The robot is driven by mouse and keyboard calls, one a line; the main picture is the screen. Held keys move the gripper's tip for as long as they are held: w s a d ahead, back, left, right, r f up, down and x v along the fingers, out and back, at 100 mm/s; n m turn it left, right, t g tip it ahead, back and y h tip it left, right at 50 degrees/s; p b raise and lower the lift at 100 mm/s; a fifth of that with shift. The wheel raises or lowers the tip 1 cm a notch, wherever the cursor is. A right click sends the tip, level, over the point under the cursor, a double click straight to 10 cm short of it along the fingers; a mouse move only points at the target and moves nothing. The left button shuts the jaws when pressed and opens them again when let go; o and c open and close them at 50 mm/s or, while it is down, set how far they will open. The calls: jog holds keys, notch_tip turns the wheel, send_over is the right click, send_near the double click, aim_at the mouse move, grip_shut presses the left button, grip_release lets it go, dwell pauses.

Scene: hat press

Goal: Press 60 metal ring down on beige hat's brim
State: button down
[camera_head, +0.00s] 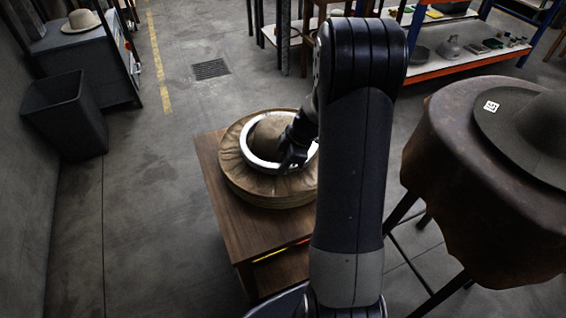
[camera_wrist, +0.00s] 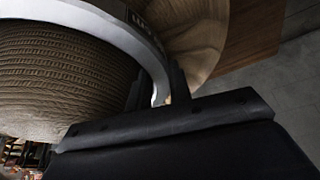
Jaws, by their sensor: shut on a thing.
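The beige hat (camera_head: 268,133) sits crown up on a round padded block (camera_head: 240,179) on the wooden table. The metal ring (camera_head: 252,158) is around the hat's crown, at or near brim height; I cannot tell whether it touches the brim all round. My gripper (camera_head: 294,157) is shut on the near right side of the ring. In the wrist view the ring (camera_wrist: 135,32) curves past the woven crown (camera_wrist: 62,82) into my gripper's jaws (camera_wrist: 155,92). My arm hides the right part of the block.
The wooden table (camera_head: 217,197) has bare top at its left and front. A leather-covered stand (camera_head: 455,200) with a dark grey hat (camera_head: 530,130) is close on the right. A dark bin (camera_head: 68,115) stands far left, and shelves are at the back.

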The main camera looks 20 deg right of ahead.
jog(key=shift+f+b, duration=0.5)
jog(key=shift+b, duration=0.1)
dwell(0.5)
jog(key=shift+s+f, duration=0.15)
jog(key=shift+f, duration=0.05)
dwell(3.1)
jog(key=shift+r, duration=0.25)
dwell(1.7)
